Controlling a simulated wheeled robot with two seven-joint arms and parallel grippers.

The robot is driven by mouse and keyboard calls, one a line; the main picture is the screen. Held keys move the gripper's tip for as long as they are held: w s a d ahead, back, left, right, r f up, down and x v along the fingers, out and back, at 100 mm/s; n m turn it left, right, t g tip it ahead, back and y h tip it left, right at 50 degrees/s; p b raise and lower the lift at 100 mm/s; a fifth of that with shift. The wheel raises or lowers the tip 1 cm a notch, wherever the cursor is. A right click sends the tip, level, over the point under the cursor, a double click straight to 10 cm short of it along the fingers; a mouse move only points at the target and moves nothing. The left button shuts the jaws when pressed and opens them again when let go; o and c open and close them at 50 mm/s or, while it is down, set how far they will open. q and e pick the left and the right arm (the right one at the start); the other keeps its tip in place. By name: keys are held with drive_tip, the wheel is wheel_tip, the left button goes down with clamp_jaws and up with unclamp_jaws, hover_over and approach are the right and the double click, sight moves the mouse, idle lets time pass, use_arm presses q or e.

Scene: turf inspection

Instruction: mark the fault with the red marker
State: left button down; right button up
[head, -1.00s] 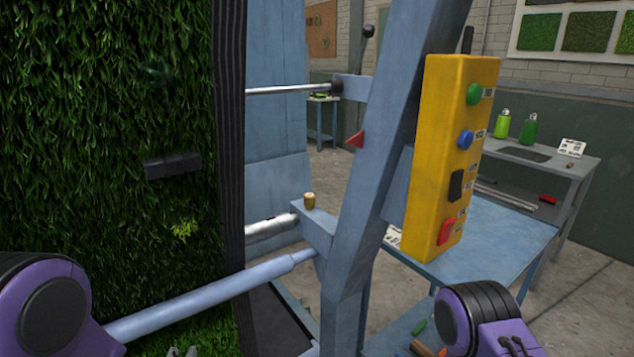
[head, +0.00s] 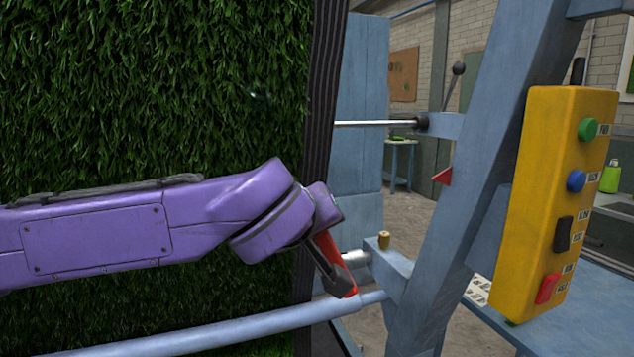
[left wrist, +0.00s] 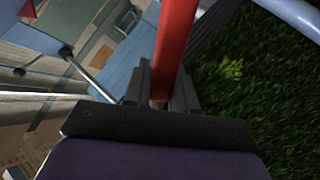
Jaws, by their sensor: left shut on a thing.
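My left gripper (head: 343,284) is shut on the red marker (head: 324,246), near the dark edge of the upright turf. The marker (left wrist: 176,45) also shows between the jaws in the left wrist view, running out past the top edge. A yellow-green patch (left wrist: 232,69) in the turf, possibly the fault, lies to the right of the marker there, apart from it. In the head view this patch is not visible, and my left arm covers much of the turf (head: 150,90). My right gripper is out of view.
A blue-grey frame post (head: 480,150) carries a yellow control box (head: 560,190) with several buttons. A pale blue roller bar (head: 230,330) crosses below my left arm.

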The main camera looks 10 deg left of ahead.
use_arm(q)
drive_tip(key=s+d+r+m+g+h, duration=0.1)
drive_tip(key=s+r+m+g+h, duration=0.25)
drive_tip(key=r, duration=0.65)
drive_tip(key=shift+n+t, duration=0.35)
drive_tip(key=shift+t, duration=0.6)
drive_tip(key=shift+w+a+r+p, duration=0.25)
drive_tip(key=shift+w+a+p, duration=0.05)
drive_tip(key=shift+w+a, duration=0.4)
drive_tip(key=shift+w+a+r+p, duration=0.25)
drive_tip(key=shift+w+a, duration=0.3)
drive_tip(key=shift+w, duration=0.2)
drive_tip(key=shift+w+a+r+p, duration=0.2)
drive_tip(key=shift+w+a+p, duration=0.1)
drive_tip(key=shift+w+a, duration=0.4)
drive_tip(key=shift+w+a+r+p, duration=0.1)
drive_tip(key=shift+r+p, duration=0.1)
drive_tip(key=shift+p, duration=0.4)
drive_tip(key=shift+w+a+r+p, duration=0.25)
drive_tip(key=shift+w+a+p, duration=0.15)
drive_tip(key=shift+w+p, duration=0.3)
drive_tip(key=shift+w+a+r+p, duration=0.2)
drive_tip(key=shift+w+a+p, duration=0.25)
drive_tip(key=shift+p, duration=0.35)
